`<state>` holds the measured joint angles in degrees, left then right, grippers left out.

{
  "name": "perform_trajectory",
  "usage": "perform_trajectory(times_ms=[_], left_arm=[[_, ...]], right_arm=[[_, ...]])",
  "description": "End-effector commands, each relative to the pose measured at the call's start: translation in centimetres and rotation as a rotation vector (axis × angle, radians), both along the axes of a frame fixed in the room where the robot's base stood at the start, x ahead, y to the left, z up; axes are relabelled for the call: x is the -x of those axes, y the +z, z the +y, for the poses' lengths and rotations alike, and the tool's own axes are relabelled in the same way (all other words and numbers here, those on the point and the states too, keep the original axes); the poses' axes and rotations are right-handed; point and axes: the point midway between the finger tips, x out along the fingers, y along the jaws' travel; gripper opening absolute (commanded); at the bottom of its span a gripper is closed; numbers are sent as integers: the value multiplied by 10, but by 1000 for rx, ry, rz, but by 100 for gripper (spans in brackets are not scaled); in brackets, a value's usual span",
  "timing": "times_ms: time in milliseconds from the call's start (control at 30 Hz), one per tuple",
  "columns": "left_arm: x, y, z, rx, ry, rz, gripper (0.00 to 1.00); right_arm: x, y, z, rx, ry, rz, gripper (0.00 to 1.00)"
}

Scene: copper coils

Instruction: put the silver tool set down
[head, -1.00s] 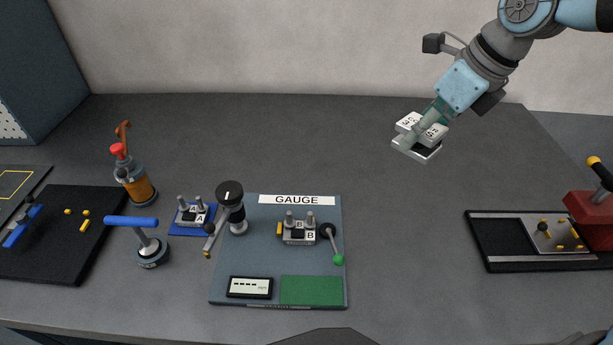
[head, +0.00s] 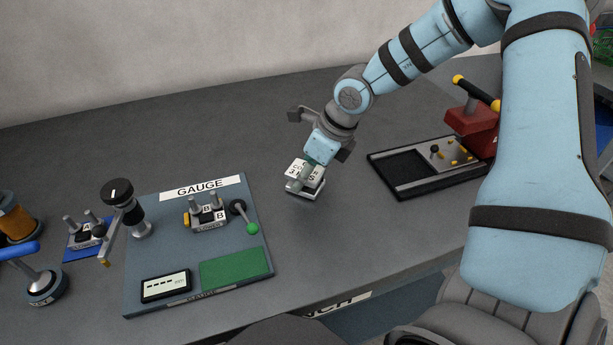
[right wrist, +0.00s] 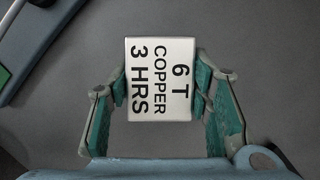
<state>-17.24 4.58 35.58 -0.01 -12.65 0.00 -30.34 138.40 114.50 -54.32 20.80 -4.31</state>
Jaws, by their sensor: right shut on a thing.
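The silver tool set (head: 305,190) is a small silver block with a white label on top. In the right wrist view the label (right wrist: 160,80) reads "6 T COPPER 3 HRS" and lies between the two green finger pads. My right gripper (head: 308,176) is shut on it from above, over or on the bare grey bench right of the gauge board. I cannot tell whether its underside touches the bench. The fingers hide part of the label in the head view. My left gripper is not in view.
The gauge board (head: 150,228) with a block marked B (head: 207,213) and a green-knobbed lever (head: 245,218) stands to the left. A black tray (head: 385,168) and red lever press (head: 470,128) stand to the right. Bare bench (head: 340,225) lies between them.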

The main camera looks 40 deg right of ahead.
Motion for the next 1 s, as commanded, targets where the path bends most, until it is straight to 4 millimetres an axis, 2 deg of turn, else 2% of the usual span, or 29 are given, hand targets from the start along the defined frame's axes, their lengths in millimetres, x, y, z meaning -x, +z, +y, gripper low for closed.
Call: perform_trajectory(times_ms=[367,400,533,867,1000], left_arm=[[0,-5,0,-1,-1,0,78],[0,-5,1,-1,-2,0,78],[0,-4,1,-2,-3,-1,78],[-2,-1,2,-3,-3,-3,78],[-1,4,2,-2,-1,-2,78]], right_arm=[[-1,-4,0,0,-1,-4,0],[0,-4,0,0,0,-1,47],[0,-3,0,0,0,-1,66],[0,-1,0,0,-1,-1,66],[3,15,-2,-3,-3,-5,66]])
